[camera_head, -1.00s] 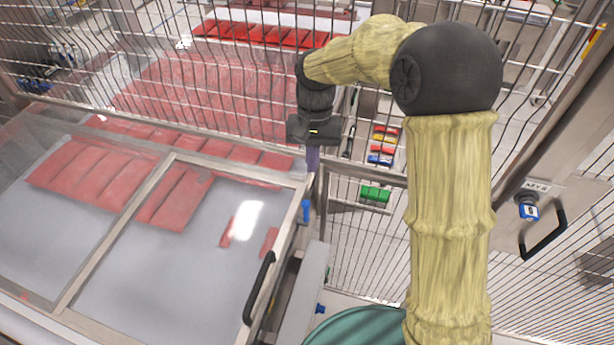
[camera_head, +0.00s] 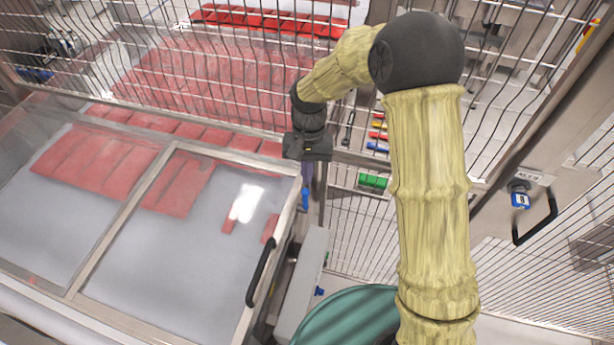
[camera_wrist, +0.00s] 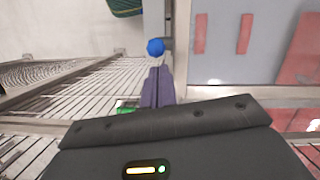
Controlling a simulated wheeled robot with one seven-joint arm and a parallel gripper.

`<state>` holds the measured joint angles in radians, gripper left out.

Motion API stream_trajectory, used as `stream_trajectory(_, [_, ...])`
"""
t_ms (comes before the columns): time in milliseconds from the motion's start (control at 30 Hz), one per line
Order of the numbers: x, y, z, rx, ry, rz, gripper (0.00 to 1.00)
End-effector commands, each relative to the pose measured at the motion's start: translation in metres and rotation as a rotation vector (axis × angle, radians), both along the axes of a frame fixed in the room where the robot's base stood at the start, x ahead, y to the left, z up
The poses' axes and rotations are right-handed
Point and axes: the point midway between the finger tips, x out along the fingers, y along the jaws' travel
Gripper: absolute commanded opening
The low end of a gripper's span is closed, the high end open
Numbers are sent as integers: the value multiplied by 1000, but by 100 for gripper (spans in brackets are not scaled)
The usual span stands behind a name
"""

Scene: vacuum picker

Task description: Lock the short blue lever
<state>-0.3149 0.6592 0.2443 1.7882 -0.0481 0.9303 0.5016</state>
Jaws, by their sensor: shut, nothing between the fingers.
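The short blue lever (camera_head: 305,199) sits upright on the right side of the glazed cover's frame, near its far right corner. In the wrist view its rounded blue end (camera_wrist: 155,47) shows just beyond my fingertips. My gripper (camera_head: 308,180) points down just above and behind the lever, with its purple fingers together and empty. In the wrist view the gripper (camera_wrist: 157,70) lines up with the lever. I cannot tell whether the fingertips touch it.
The glazed cover (camera_head: 128,209) with a black handle (camera_head: 261,271) fills the left. A wire fence (camera_head: 230,105) stands behind my gripper. Another blue knob (camera_head: 319,291) is lower down. A blue padlock (camera_head: 520,198) and black handle (camera_head: 535,220) are on the right.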

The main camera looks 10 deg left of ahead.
Motion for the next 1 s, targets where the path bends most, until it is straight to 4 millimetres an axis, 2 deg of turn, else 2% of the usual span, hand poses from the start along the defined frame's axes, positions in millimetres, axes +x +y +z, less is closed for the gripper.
stream_trajectory(133, [-5,-1,-17,-2,3,0,0])
stream_trajectory(300, [-6,-1,-25,-1,-1,-1,0])
stream_trajectory(1000, [-5,2,-25,-6,-48,1,0])
